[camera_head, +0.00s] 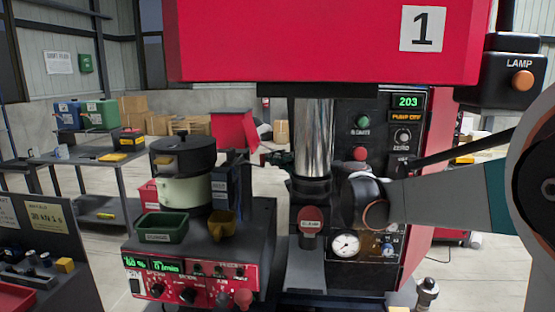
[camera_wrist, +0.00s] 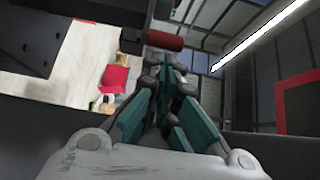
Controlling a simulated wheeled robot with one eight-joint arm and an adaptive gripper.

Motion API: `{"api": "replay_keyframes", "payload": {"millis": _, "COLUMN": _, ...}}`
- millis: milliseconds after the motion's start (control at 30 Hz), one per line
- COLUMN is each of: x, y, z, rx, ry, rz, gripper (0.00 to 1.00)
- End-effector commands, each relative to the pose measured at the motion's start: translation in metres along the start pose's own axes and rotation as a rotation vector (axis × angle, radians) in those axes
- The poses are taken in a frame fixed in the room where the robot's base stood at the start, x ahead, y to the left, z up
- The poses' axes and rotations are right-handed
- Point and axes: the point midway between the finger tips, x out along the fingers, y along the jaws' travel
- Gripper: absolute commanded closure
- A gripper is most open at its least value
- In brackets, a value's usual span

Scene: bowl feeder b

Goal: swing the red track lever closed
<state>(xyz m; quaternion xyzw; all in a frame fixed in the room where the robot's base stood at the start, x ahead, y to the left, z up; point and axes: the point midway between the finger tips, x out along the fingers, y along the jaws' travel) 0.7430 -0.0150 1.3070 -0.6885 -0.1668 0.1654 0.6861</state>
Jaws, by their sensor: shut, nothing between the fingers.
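A red cylindrical grip (camera_wrist: 165,41) shows in the wrist view just past the fingertips of my gripper (camera_wrist: 170,66). It looks like the track lever's handle, but I cannot tell whether the fingers touch it. My gripper is shut and empty. In the head view my arm comes from the right, and part of my gripper (camera_head: 272,159) seems to show left of the steel column; the rest is hidden. I cannot pick out the red track lever clearly in the head view, nor its angle.
The steel column (camera_head: 313,140) stands under a red press head (camera_head: 300,40). A red knob (camera_head: 310,220) sits before the column.

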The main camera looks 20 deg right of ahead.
Motion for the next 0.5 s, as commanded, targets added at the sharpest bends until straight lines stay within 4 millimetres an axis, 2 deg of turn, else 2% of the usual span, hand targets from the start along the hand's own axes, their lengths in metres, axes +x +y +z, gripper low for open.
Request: {"api": "replay_keyframes", "payload": {"millis": 500, "x": -0.0036, "y": -0.0005, "z": 0.0065, "rx": 0.0, "ry": 0.0, "rz": 0.0, "gripper": 1.0}}
